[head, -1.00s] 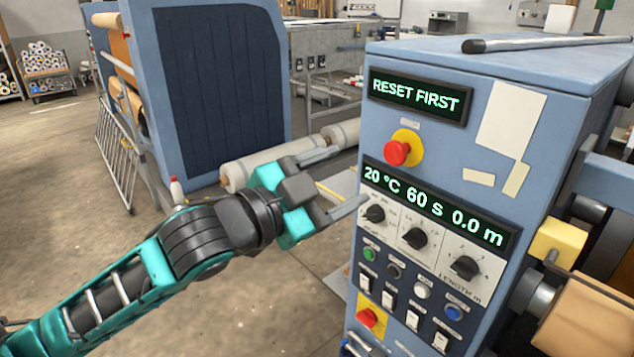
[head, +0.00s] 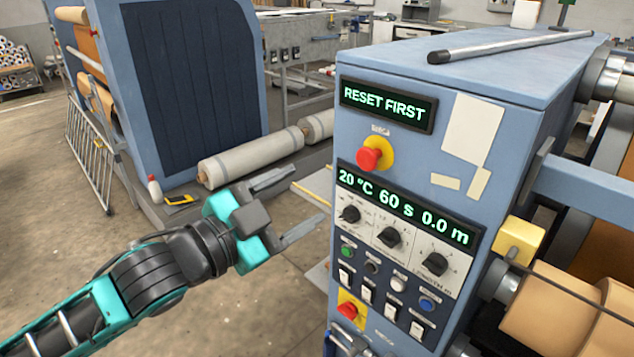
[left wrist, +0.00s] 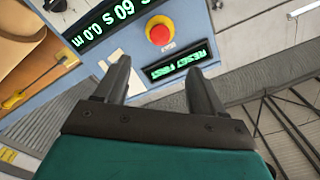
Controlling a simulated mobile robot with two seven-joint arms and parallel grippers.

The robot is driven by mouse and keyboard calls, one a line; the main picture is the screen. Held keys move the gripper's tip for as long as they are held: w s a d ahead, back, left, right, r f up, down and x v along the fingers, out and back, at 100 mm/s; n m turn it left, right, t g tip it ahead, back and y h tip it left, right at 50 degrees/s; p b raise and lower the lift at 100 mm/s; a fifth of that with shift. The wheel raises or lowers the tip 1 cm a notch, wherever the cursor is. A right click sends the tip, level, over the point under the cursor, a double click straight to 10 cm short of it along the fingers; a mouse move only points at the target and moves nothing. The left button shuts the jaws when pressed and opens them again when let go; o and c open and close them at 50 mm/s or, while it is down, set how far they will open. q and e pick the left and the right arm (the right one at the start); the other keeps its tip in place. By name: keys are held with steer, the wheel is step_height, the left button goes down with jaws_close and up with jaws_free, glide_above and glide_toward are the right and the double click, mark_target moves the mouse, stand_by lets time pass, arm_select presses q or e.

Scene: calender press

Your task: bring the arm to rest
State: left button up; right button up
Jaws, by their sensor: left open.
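My left gripper (head: 289,208) is open and empty, in the air to the left of the blue control cabinet (head: 480,75), with a gap to its panel. In the left wrist view its two fingers (left wrist: 160,85) are spread, with nothing between them. The cabinet's upper display (head: 387,104) reads "RESET FIRST". A red mushroom button on a yellow plate (head: 371,157) is below it. The lower display (head: 407,207) reads "20 °C 60 s 0.0 m". Knobs, push buttons and switches sit under it. My right gripper is in no view.
A grey bar (head: 510,45) lies on the cabinet top. Behind the gripper lies a pale roll (head: 250,158) beside a blue machine housing (head: 190,80). A yellow device (head: 180,199) and a white bottle (head: 154,189) are near it. The floor at left is open.

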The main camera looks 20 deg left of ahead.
arm_select(q)
steer(key=shift+f, duration=0.1)
step_height(320, 180, down, 10)
steer(key=a+n+g+y, duration=0.1)
steer(key=a+n+y, duration=0.1)
steer(key=n, duration=0.2)
steer(key=s+d+f+n+g, duration=0.1)
steer(key=s+f, duration=0.2)
steer(key=f, duration=0.5)
steer(key=s+d+f+n+g+y, duration=0.1)
steer(key=s+d+f+n+g, duration=0.1)
steer(key=f, duration=0.6)
steer(key=s+d+f+n+g+y, duration=0.1)
steer(key=s+d+f+n+g, duration=0.1)
steer(key=s+f, duration=0.2)
step_height(320, 180, down, 4)
steer(key=shift+s+d+r, duration=0.1)
steer(key=shift+s+d, duration=0.15)
steer(key=shift+c, duration=0.4)
